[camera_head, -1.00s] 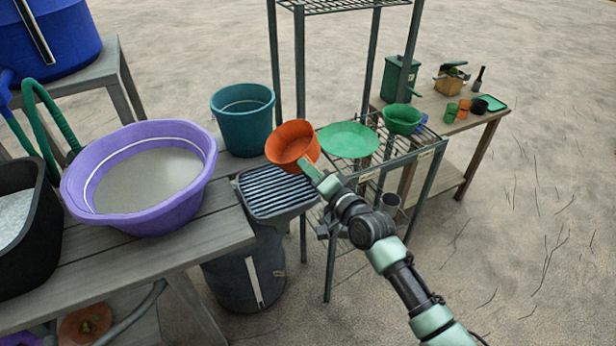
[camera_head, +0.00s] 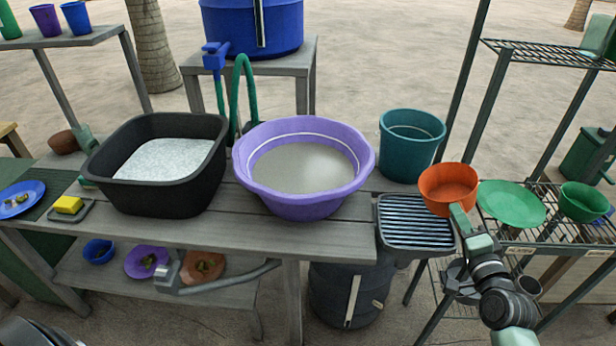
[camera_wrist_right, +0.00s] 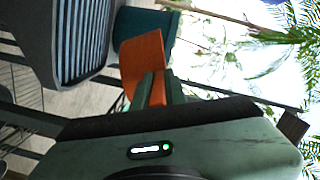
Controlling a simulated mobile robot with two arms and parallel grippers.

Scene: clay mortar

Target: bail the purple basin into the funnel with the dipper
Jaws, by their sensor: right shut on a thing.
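The purple basin (camera_head: 305,205) stands on the grey workbench and holds a flat greyish content. The orange dipper (camera_head: 447,188), a round bowl, is held in the air right of the basin; no contents show inside it. My right gripper (camera_head: 459,212) is shut on the dipper's near side. The dipper also shows in the right wrist view (camera_wrist_right: 147,58), between the fingers (camera_wrist_right: 157,90). The funnel appears to be the grey ribbed-top piece (camera_head: 415,226) over a dark barrel; the dipper is above its right edge. It also shows in the wrist view (camera_wrist_right: 82,40). My left gripper is not in view.
A teal bucket (camera_head: 411,146) stands behind the ribbed piece. A black tub (camera_head: 160,195) stands left of the basin. A wire rack at right carries a green plate (camera_head: 511,203) and a green bowl (camera_head: 582,201). The bench front before the basin is clear.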

